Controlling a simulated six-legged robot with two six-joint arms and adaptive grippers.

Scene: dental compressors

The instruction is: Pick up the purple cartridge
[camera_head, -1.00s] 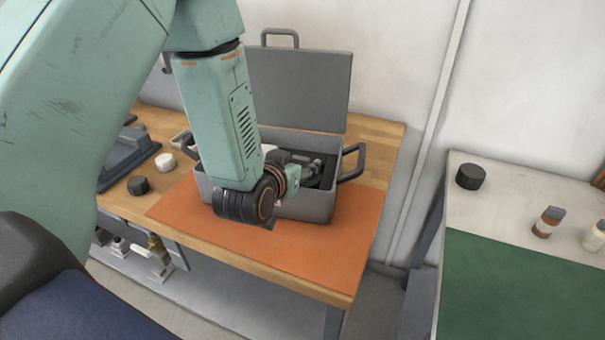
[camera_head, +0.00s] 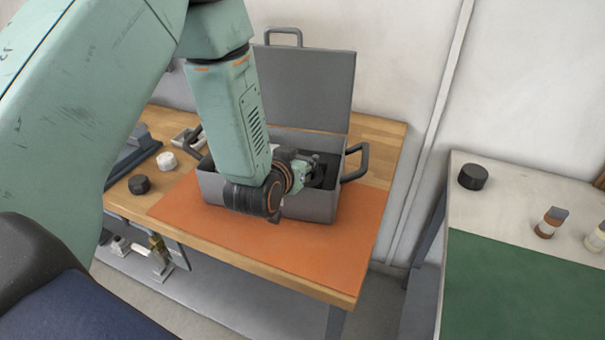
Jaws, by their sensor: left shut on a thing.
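I cannot make out a purple cartridge in the head view. My left arm comes in from the left and reaches down over the open grey case (camera_head: 315,206) on the orange mat (camera_head: 300,245). My left gripper (camera_head: 322,172) is inside or just over the case's opening, at its right half. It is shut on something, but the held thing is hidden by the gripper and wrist. My right gripper is not in view.
The case's lid (camera_head: 305,88) stands upright behind it. A black round part (camera_head: 139,184) and a white one (camera_head: 167,161) lie left of the mat. At the right, another table holds a black cylinder (camera_head: 473,177) and small bottles (camera_head: 551,222).

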